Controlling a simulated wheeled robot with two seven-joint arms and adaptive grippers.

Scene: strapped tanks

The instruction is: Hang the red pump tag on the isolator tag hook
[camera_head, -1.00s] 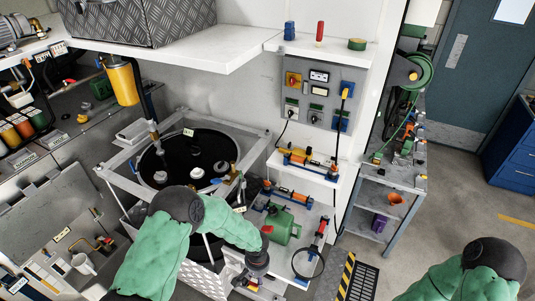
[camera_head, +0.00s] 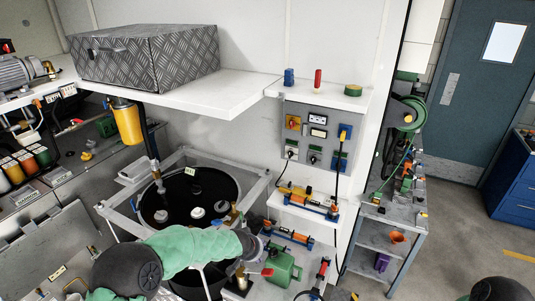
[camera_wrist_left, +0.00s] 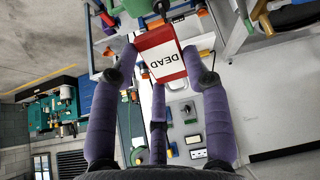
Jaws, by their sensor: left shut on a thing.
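The red pump tag, a red card with a white face reading "DEAD", is in the left wrist view (camera_wrist_left: 162,55), between the purple fingers of my left gripper (camera_wrist_left: 163,72). The gripper is shut on it. In the head view my left forearm reaches right over the tank, its dark wrist (camera_head: 250,245) below the grey control panel (camera_head: 318,128); the fingers and tag cannot be made out there. The tag hook is too small to tell. My right gripper is out of view.
A shelf with an orange and blue fitting (camera_head: 310,203) juts out below the panel. A green can (camera_head: 285,266) stands lower, near my left wrist. The round black tank (camera_head: 185,192) sits in a frame. A checker-plate box (camera_head: 145,55) is on the upper shelf.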

